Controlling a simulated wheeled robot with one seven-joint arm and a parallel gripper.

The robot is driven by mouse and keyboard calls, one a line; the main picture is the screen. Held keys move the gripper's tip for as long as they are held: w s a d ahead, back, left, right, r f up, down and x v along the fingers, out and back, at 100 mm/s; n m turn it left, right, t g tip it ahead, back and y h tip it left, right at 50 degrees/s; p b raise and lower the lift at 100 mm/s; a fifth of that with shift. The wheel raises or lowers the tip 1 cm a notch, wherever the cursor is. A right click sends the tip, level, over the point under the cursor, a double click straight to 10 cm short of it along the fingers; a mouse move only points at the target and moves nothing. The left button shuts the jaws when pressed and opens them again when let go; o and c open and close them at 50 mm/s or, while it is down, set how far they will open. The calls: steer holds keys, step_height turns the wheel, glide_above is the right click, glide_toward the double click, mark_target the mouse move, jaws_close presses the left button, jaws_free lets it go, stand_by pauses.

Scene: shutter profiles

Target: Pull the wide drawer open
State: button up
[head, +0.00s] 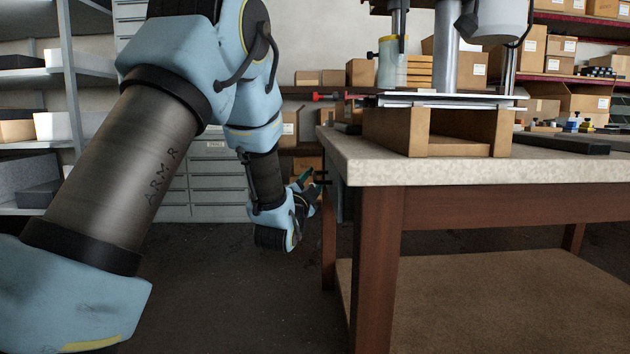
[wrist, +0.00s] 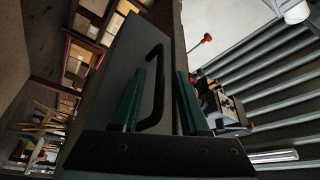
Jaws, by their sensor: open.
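The drawer's grey front panel (wrist: 118,62) fills the middle of the wrist view and appears closed. It also shows edge-on under the left end of the workbench in the head view (head: 338,200). A black bow handle (wrist: 160,85) stands out from the panel, and its small dark end shows in the head view (head: 322,178). My gripper (wrist: 165,64) has its two green fingers apart, with the handle appearing between them in the wrist view. In the head view my gripper (head: 312,180) is just left of the handle. Contact between the fingers and handle cannot be told.
The workbench (head: 480,168) has a pale top, dark wooden legs and a lower shelf. A wooden stand (head: 395,133) under a machine sits on it. Grey drawer cabinets (head: 210,185) and shelving stand behind. The floor left of the bench is clear.

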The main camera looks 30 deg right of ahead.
steer(key=shift+x, duration=1)
jaws_close()
stand_by(0.8)
